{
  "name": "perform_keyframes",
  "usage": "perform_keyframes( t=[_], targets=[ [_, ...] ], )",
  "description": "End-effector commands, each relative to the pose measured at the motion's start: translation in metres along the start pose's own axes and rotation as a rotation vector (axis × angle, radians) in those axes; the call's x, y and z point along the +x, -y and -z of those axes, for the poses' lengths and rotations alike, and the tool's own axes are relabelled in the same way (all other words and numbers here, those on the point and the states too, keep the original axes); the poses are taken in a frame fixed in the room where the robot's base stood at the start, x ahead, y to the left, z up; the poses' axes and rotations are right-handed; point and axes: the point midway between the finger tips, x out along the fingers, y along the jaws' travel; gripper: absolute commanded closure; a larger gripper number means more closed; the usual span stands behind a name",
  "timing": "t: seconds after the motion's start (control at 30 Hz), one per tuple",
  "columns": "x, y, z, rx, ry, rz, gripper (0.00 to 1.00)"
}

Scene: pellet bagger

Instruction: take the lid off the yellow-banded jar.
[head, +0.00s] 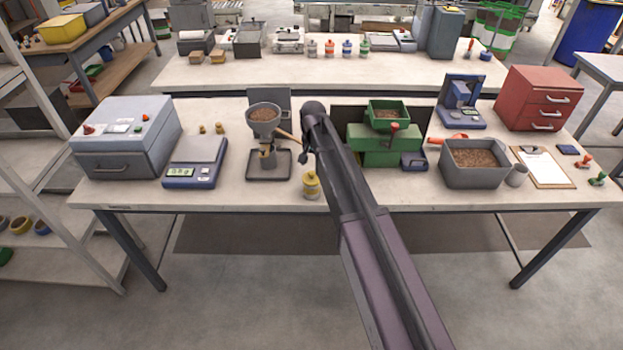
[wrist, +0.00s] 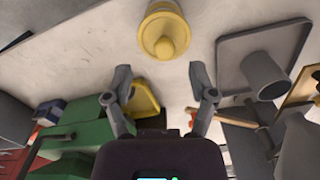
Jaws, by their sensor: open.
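The yellow-banded jar (head: 311,187) stands upright near the front edge of the near bench, with its yellow knobbed lid on. In the wrist view the lid (wrist: 163,35) shows from above, at the top of the picture, and covers most of the jar. My gripper (head: 304,158) is above the bench, just behind and above the jar in the head view. In the wrist view its two fingers (wrist: 162,82) are spread with nothing between them, and the lid lies beyond the fingertips. They look apart from the jar.
A funnel stand (head: 264,114) with a wooden-handled tool is left of the jar, and a scale (head: 195,162) farther left. A green machine (head: 377,158) is to the right, then a grey pellet bin (head: 474,181). Bare bench surrounds the jar's front and sides.

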Motion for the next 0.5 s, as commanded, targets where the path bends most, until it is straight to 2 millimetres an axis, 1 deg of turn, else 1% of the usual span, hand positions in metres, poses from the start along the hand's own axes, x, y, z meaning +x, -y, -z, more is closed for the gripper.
perform_keyframes(
  t=[0.27, 0.5],
  targets=[
    [0.001, 0.0, 0.0, 0.0, 0.0, 0.0, 0.27],
    [0.013, 0.002, 0.001, 0.0, 0.0, 0.0, 0.27]
  ],
)
